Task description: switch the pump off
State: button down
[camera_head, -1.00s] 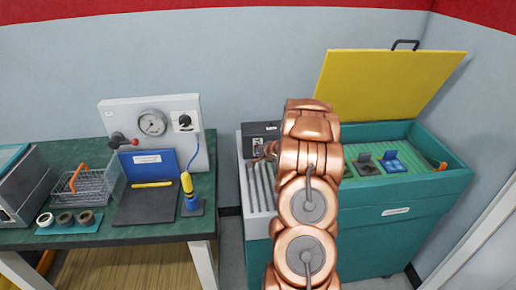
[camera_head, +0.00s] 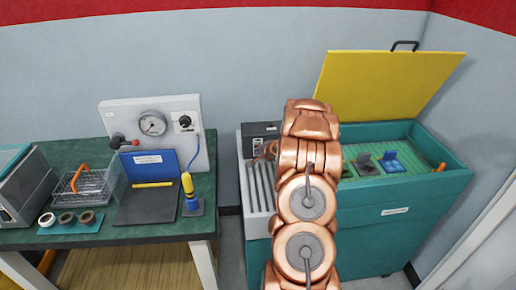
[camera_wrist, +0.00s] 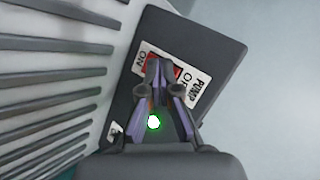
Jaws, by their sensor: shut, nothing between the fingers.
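The pump's dark switch box (camera_head: 262,129) stands at the back left of the teal tank, behind my arm. In the wrist view the box (camera_wrist: 218,55) carries a white label reading PUMP, OFF and ON. A red switch (camera_wrist: 151,62) sits in that label, partly hidden by my fingertips. My gripper (camera_wrist: 160,68) is shut and empty, its tips over the switch; I cannot tell whether they touch it. A bright green-white light (camera_wrist: 153,122) shows between my fingers. In the head view my gripper (camera_head: 266,150) is small and partly hidden by my arm.
A grey slatted rack (camera_wrist: 50,85) lies beside the box. The teal tank (camera_head: 375,225) has a raised yellow lid (camera_head: 385,85). A green bench (camera_head: 150,228) with a gauge panel (camera_head: 185,105) and a wire basket (camera_head: 82,185) stands to the left.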

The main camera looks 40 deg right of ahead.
dwell(0.5)
jog(key=shift+s+a, duration=0.35)
jog(key=shift+s, duration=0.2)
jog(key=shift+f, duration=0.1)
jog(key=shift+s+a+f+b, duration=0.2)
jog(key=shift+s+a+b, duration=0.3)
jog(key=shift+b, duration=0.2)
jog(key=shift+s+a+f+b, duration=0.1)
jog(key=shift+s+a+b, duration=0.4)
jog(key=shift+s, duration=0.25)
jog(key=shift+s+a+b, duration=0.4)
jog(key=shift+s+a, duration=0.1)
jog(key=shift+s, duration=0.2)
jog(key=shift+a, duration=0.1)
